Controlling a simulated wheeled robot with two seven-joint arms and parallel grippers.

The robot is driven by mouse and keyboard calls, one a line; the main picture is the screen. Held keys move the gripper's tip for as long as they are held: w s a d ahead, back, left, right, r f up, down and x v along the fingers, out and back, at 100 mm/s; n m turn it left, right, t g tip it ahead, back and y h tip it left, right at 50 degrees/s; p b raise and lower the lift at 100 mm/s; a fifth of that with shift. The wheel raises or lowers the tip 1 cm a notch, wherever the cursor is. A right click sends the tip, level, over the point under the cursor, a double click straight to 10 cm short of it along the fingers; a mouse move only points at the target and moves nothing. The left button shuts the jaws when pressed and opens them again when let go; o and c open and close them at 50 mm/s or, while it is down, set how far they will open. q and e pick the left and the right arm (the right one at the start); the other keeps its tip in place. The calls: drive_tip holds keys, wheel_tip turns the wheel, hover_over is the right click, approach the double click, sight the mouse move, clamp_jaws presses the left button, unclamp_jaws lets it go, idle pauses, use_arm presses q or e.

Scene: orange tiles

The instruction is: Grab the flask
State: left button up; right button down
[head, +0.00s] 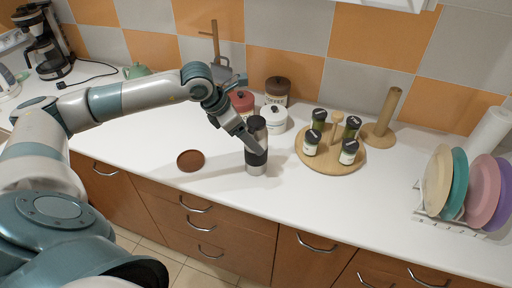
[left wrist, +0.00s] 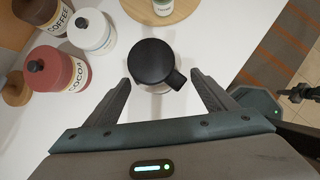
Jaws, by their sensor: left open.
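In the left wrist view the left gripper (left wrist: 163,84) is open, with one finger to each side of the flask and visible gaps at the lid.
White (head: 273,118) and red (head: 241,102) canisters stand close behind the flask. A round wooden tray (head: 334,165) with several jars sits to its right. A brown coaster (head: 190,160) lies to its left. A plate rack (head: 449,226) stands far right.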

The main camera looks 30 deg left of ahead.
use_arm(q)
drive_tip(key=p+x, duration=0.1)
drive_tip(key=x, duration=0.1)
drive_tip(key=p+x, duration=0.2)
drive_tip(key=shift+w+a+f, duration=0.15)
drive_tip(key=shift+w+f, duration=0.15)
drive_tip(key=shift+c, duration=0.3)
drive_tip(key=c, duration=1.4)
drive_tip(key=shift+o, duration=0.2)
drive_tip(key=shift+r, duration=0.15)
